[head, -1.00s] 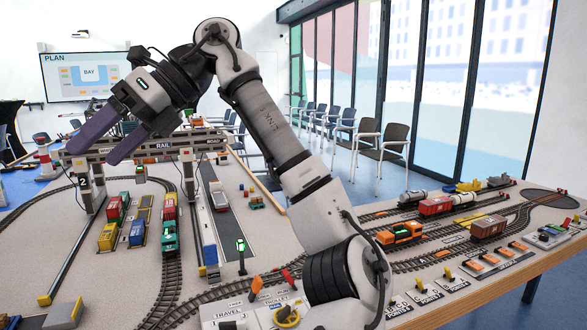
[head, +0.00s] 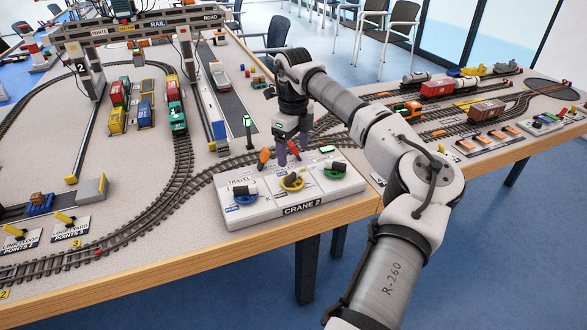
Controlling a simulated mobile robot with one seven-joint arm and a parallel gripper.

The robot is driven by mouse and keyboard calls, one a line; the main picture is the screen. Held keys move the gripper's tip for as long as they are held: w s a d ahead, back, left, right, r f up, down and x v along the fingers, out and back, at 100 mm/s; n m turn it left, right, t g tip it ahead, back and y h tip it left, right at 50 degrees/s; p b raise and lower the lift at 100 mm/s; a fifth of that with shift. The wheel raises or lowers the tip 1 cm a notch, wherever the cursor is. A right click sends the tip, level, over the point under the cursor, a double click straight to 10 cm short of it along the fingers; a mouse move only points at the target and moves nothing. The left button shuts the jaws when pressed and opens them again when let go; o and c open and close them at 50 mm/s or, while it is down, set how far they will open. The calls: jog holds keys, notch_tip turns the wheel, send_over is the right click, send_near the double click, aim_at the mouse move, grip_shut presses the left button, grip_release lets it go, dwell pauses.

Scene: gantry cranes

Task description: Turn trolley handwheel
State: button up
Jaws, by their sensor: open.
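The Crane 2 control box (head: 262,217) sits at the table's front edge, with three handwheels in a row. The yellow middle handwheel (head: 291,184) has a dark handle on it; its label is too small to read surely, while the left panel reads TRAVEL. The left handwheel (head: 244,190) is blue and the right handwheel (head: 335,172) is green. My gripper (head: 288,157) points down, open and empty, with purple fingers. It appears above or just behind the yellow handwheel, apart from it; the exact height gap cannot be told.
A signal post (head: 249,132) stands behind. Model track with a train (head: 177,110) curves past the left. The gantry crane (head: 140,27) spans the far left. Wagons (head: 487,110) stand at right.

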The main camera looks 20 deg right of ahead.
aim_at(293, 174)
notch_tip(293, 174, down, 8)
jog(key=shift+r+p, duration=0.1)
jog(key=shift+p, duration=0.45)
jog(key=shift+c, duration=0.2)
jog(key=c, duration=0.9)
